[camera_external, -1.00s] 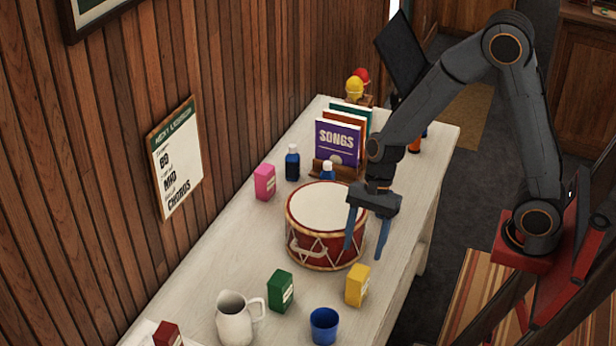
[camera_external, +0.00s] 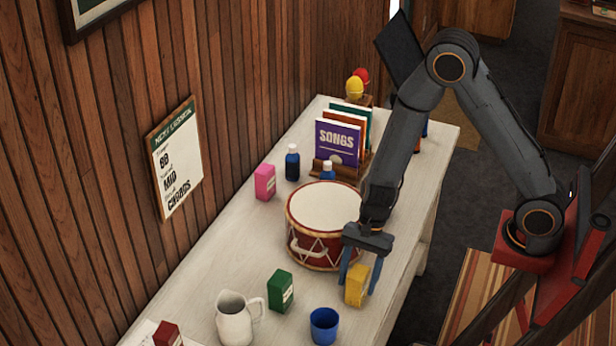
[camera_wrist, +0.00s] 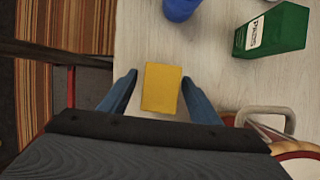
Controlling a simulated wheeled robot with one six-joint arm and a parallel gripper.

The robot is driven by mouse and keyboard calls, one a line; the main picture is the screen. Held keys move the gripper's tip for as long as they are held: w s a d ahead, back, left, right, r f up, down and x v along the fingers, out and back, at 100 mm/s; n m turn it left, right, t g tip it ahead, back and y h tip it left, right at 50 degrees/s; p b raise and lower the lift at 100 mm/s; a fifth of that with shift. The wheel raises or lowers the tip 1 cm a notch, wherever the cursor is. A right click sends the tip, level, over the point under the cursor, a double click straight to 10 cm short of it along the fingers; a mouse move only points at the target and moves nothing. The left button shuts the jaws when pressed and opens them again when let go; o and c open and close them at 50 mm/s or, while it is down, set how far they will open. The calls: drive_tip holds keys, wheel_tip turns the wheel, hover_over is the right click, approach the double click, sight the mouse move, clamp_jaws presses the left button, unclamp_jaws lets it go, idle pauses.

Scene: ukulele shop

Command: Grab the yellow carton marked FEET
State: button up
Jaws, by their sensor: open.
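The yellow carton (camera_external: 356,286) stands upright on the white table in front of the red drum. In the wrist view the yellow carton (camera_wrist: 161,88) lies between my two blue fingers, with a gap on each side. My gripper (camera_external: 359,286) is open and low over the table, one finger on each side of the carton. It also shows in the wrist view (camera_wrist: 160,90). The carton's lettering cannot be read here.
The red drum (camera_external: 322,215) stands close behind my gripper. A green carton (camera_external: 280,291), a blue cup (camera_external: 324,326) and a white pitcher (camera_external: 235,320) stand nearby. A pink carton (camera_external: 264,182) is farther back. The table's right edge is close to the yellow carton.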

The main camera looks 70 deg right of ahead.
sight(351, 301)
drive_tip(key=shift+x, duration=1.6)
drive_tip(key=c, duration=1.2)
